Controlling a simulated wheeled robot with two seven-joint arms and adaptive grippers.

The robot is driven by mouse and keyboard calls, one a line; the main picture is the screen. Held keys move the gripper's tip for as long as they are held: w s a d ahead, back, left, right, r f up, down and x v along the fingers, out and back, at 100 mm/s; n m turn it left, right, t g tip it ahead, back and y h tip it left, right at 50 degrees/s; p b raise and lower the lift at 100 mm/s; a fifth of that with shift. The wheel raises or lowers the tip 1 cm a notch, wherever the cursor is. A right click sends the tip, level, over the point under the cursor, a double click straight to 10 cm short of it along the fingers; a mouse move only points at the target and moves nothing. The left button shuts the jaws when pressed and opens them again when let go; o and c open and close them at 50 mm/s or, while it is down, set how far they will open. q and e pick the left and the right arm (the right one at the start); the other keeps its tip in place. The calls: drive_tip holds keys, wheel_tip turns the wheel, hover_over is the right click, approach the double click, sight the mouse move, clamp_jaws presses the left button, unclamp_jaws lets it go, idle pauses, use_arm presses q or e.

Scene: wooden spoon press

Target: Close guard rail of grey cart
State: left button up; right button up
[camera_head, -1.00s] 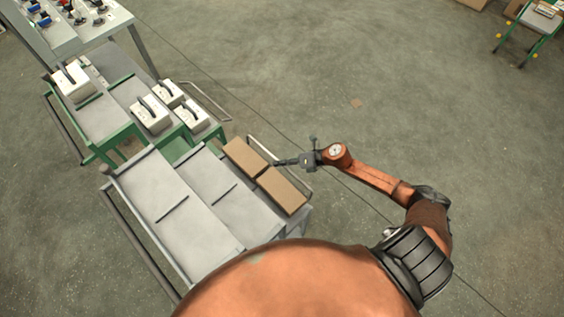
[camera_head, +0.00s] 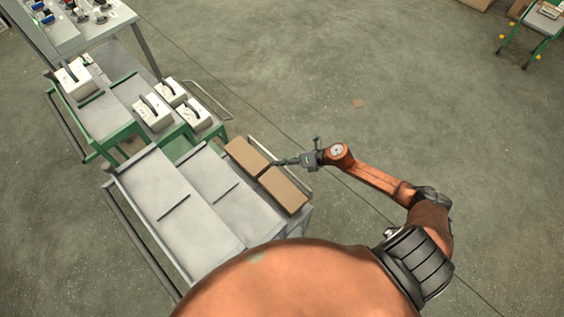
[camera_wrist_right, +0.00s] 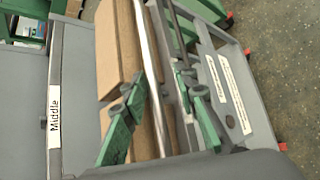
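The grey cart (camera_head: 180,205) stands at lower left of centre in the head view. Its guard rail (camera_head: 309,188) is a thin pale bar along the cart's right side, beside two brown boxes. My right gripper (camera_head: 278,162) reaches the rail from the right, close to the boxes. In the right wrist view, the rail (camera_wrist_right: 147,50) runs lengthwise between the two green fingers of the right gripper (camera_wrist_right: 161,80). The fingers are apart, one on each side of the bar. Contact with the bar cannot be told. My left gripper is not in view.
The two brown boxes (camera_head: 283,190) lie on the cart close inside the rail. A green cart (camera_head: 105,118) with several white cases stands against the grey cart's far end. A table (camera_head: 85,35) is at top left.

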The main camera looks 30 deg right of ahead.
drive_tip(key=v, duration=1.2)
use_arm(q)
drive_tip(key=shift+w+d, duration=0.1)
use_arm(e)
drive_tip(key=shift+w+f, duration=0.1)
drive_tip(key=s+d+f+m+t+h+p, duration=0.25)
drive_tip(key=d+f+m+h, duration=0.25)
drive_tip(key=d+f+m, duration=0.7)
drive_tip(key=s+d+f+m+g+h+p, duration=0.15)
drive_tip(key=s+f+m+h, duration=0.25)
drive_tip(key=s+f+m, duration=0.95)
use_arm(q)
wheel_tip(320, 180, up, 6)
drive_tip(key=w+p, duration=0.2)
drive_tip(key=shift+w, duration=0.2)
use_arm(e)
drive_tip(key=s+a+f+m+g, duration=0.2)
drive_tip(key=s+a+f, duration=0.3)
drive_tip(key=s, duration=0.6)
drive_tip(key=s+a+f+m+g, duration=0.3)
drive_tip(key=s+a+f, duration=0.3)
drive_tip(key=s, duration=0.6)
drive_tip(key=s+a+f+m+g, duration=0.3)
drive_tip(key=s+a+f, duration=0.3)
drive_tip(key=s, duration=0.5)
drive_tip(key=shift+s+f+g, duration=0.25)
drive_tip(key=shift+f+g, duration=0.05)
drive_tip(key=shift+f, duration=0.5)
